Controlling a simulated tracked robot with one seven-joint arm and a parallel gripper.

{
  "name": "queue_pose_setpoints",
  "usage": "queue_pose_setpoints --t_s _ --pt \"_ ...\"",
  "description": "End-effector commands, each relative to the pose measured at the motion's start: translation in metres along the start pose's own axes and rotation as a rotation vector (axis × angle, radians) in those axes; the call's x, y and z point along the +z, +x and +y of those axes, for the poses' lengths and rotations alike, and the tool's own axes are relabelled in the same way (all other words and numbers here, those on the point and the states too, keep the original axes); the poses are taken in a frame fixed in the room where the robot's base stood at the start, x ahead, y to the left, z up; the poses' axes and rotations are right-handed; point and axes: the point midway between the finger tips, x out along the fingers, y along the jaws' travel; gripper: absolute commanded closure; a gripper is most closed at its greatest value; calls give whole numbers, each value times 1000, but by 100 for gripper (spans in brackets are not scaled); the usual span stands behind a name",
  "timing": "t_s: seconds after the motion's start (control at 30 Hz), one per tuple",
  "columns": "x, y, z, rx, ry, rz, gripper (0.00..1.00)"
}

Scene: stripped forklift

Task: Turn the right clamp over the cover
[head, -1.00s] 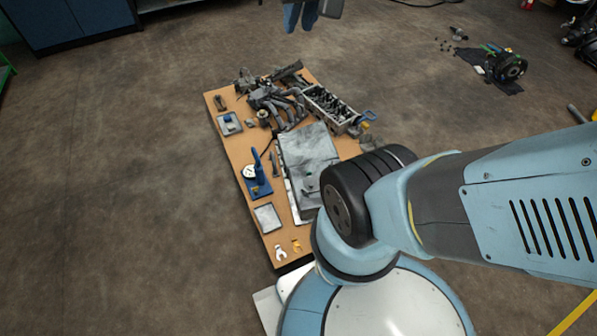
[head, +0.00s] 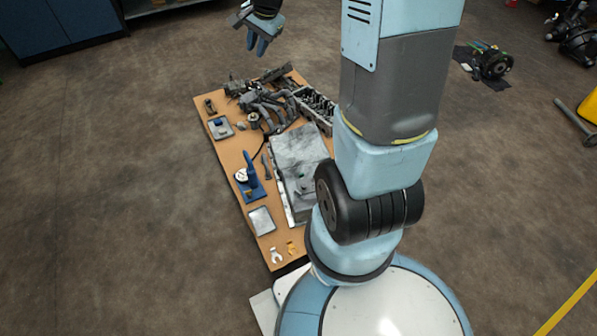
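My gripper (head: 258,42) is at the top of the head view, pointing down above the floor beyond the far end of the workbench. Its two blue fingers show small, and their spacing is too unclear to judge. I see nothing held between them. I cannot pick out the right clamp or the cover with certainty. A flat grey plate (head: 297,160) lies mid-bench, its right side partly hidden by my arm. A small white forked piece (head: 277,256) and a small orange piece (head: 291,248) lie at the bench's near end.
The wooden bench (head: 232,170) also carries a blue stand with a dial (head: 248,178), a grey tray (head: 261,220), and engine parts (head: 265,103) at its far end. Another machine part (head: 491,62) sits on the floor at right. Open floor lies left of the bench.

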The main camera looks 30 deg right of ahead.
Motion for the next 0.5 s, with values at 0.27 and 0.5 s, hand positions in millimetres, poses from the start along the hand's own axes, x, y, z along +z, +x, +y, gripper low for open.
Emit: queue_pose_setpoints --t_s 0.27,0.5 --pt "-35 91 10 31 299 -16 78" --pt "-58 170 34 65 561 -10 78"
